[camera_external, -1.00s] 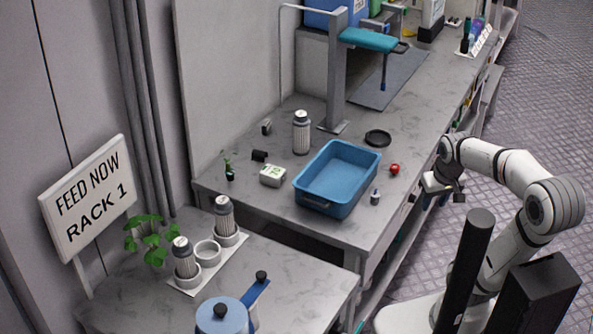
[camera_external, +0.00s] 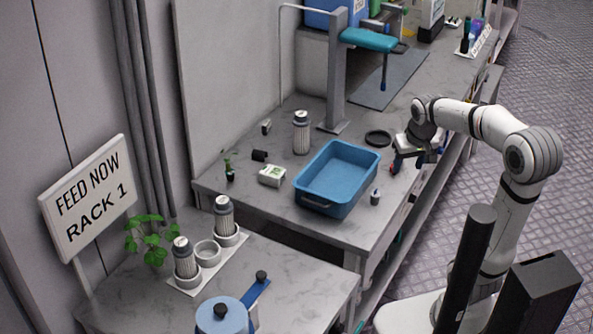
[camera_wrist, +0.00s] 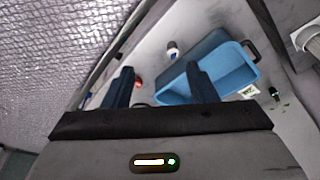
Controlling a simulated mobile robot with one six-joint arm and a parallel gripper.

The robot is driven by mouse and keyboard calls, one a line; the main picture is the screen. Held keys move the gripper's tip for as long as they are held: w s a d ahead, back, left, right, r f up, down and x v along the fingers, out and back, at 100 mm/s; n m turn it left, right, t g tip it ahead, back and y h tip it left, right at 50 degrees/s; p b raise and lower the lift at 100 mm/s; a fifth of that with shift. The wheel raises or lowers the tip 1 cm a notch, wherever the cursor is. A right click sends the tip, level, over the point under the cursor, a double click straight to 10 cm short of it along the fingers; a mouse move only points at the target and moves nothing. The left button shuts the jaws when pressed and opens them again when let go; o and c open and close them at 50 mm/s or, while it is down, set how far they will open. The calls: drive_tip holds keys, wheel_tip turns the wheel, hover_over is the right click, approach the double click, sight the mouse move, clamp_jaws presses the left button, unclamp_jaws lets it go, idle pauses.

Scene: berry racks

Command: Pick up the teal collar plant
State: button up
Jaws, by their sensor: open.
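A small seedling plant (camera_external: 229,171) in a dark holder stands near the left end of the grey bench, left of the white box. In the wrist view a small plant with green and teal tints (camera_wrist: 274,94) shows at the right, past the blue bin; the collar's colour is too small to be sure of. My gripper (camera_external: 407,163) hangs over the bench's right edge, right of the blue bin and far from the plant. In the wrist view its two dark blue fingers (camera_wrist: 160,76) are apart with nothing held between them.
The blue bin (camera_external: 313,203) stands between my gripper and the seedling. A red ball (camera_wrist: 137,83), a small capped bottle (camera_external: 375,197), a white box (camera_external: 272,175) and a grey bottle (camera_external: 301,132) are nearby. A leafy plant (camera_external: 150,237) is on the front-left table.

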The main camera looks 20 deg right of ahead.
drive_tip(key=w+a+r+p, duration=0.1)
drive_tip(key=w+a, duration=0.3)
drive_tip(key=w, duration=0.2)
drive_tip(key=w+a+r, duration=0.1)
drive_tip(key=w+a, duration=0.3)
drive_tip(key=w, duration=0.3)
drive_tip(key=t+y+p, duration=0.1)
drive_tip(key=y+p, duration=0.1)
drive_tip(key=p, duration=0.2)
approach(230, 171)
drive_tip(key=f, duration=0.1)
drive_tip(key=shift+p+x, duration=1.15)
drive_tip(key=shift+x, duration=2.85)
drive_tip(key=shift+w+a, duration=0.1)
drive_tip(key=c, duration=1)
